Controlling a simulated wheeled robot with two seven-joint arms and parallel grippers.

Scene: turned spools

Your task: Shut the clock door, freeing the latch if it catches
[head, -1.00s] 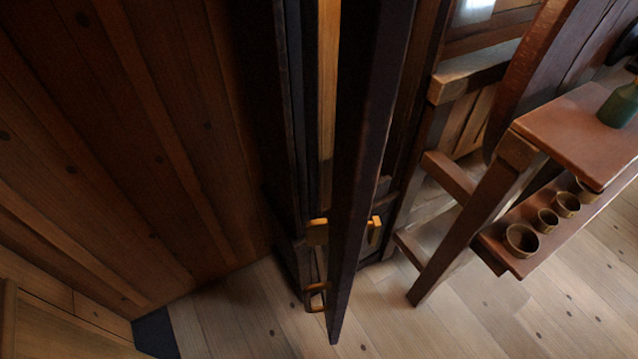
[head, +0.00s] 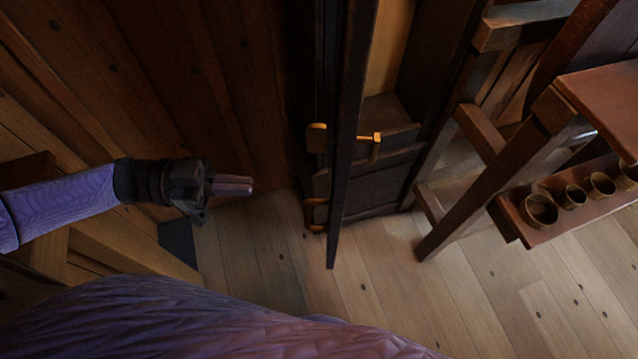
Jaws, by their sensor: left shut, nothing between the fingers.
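The clock door (head: 350,130) is a dark, narrow panel seen nearly edge-on in the middle of the head view. It stands open, out from the dark clock case (head: 372,187). A brass latch piece (head: 374,142) sticks out on the door's right side. A brass handle (head: 316,212) sits low on its left side, and another brass plate (head: 316,138) is above that. My left gripper (head: 250,186) is shut and empty, left of the door and apart from it. My right gripper is out of view.
A wooden plank wall (head: 150,80) fills the left. At right stands a wooden bench frame with a shelf (head: 530,232) holding several small cups (head: 541,209). The plank floor (head: 400,310) in front of the door is clear.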

